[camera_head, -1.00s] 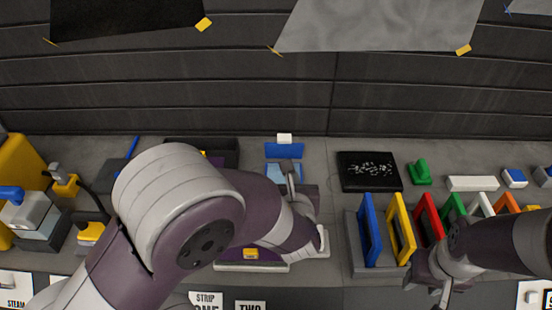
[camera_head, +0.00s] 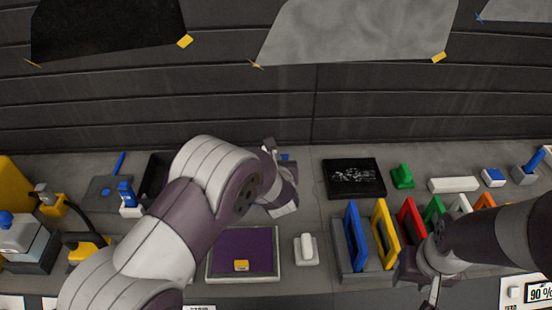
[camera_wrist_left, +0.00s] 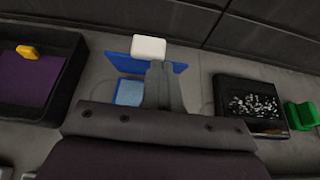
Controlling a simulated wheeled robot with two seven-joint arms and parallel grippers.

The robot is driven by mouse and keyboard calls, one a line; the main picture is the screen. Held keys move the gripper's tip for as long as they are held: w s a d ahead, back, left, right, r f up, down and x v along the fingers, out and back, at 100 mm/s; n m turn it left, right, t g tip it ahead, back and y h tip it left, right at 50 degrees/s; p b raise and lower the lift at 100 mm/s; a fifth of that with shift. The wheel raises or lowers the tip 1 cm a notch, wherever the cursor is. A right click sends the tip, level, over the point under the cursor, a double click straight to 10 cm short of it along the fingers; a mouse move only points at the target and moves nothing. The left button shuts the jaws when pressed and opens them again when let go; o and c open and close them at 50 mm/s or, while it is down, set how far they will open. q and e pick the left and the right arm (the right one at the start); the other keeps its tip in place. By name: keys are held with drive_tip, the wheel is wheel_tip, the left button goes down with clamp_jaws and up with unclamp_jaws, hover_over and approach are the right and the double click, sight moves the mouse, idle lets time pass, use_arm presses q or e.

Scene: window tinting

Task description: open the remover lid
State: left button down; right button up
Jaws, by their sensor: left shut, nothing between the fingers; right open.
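The remover box shows in the left wrist view as a blue container with a light-blue pad (camera_wrist_left: 130,92) inside. Its blue lid (camera_wrist_left: 180,68) stands raised at the back, with a white tab (camera_wrist_left: 148,47) on top. My left gripper (camera_wrist_left: 158,67) is shut and empty, its fingertips in front of the raised lid; whether they touch it I cannot tell. In the head view my left gripper (camera_head: 269,146) and wrist hide most of the box; only a bit of blue lid (camera_head: 285,157) shows. My right gripper (camera_head: 432,292) is open at the lower right, near the coloured frames, partly cut off.
A black tray with white bits (camera_head: 354,178) and a green block (camera_head: 402,176) lie right of the box. A rack of coloured frames (camera_head: 352,236) stands at the right. A purple-lined tray (camera_head: 273,277) and a white-handled block (camera_head: 306,249) lie in front.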

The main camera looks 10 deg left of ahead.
use_arm(q)
drive_tip(key=p, duration=0.1)
drive_tip(key=w+g+p, duration=0.1)
drive_tip(key=w+r+g, duration=0.1)
drive_tip(key=shift+w+a+r+h+p, duration=0.1)
drive_tip(key=shift+w+a+h+p, duration=0.1)
drive_tip(key=shift+a+h+p, duration=0.15)
drive_tip(key=shift+r, duration=0.15)
